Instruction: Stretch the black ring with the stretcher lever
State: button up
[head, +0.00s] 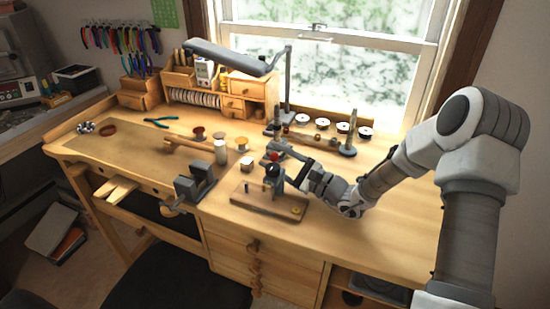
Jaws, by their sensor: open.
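The ring stretcher (270,190) stands on a wooden base board (262,204) near the bench's front edge. It has a dark upright body, and a red ball knob (272,156) shows at its top. A rounded black shape (273,169) sits just below the knob; I cannot tell whether it is the black ring. My gripper (287,166) reaches in from the right with its fingers apart, one on each side, close to the stretcher's top. I cannot tell whether either finger touches the lever. A small gold-coloured round piece (295,210) lies on the board's right end.
A grey vise (196,183) is on the bench's front edge, left of the stretcher. A lamp (235,57) overhangs the back. The bench right of the stretcher is clear.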

jog(key=r, duration=0.2)
jog(key=d+r, duration=0.1)
jog(key=r, duration=0.1)
jog(key=shift+r, duration=0.35)
jog(key=s+d+r+p, duration=0.1)
jog(key=s+d+r, duration=0.2)
jog(key=d+r, duration=0.3)
jog(key=d, duration=0.4)
jog(key=shift+d, duration=0.2)
jog(key=shift+r, duration=0.1)
jog(key=shift+c, duration=0.3)
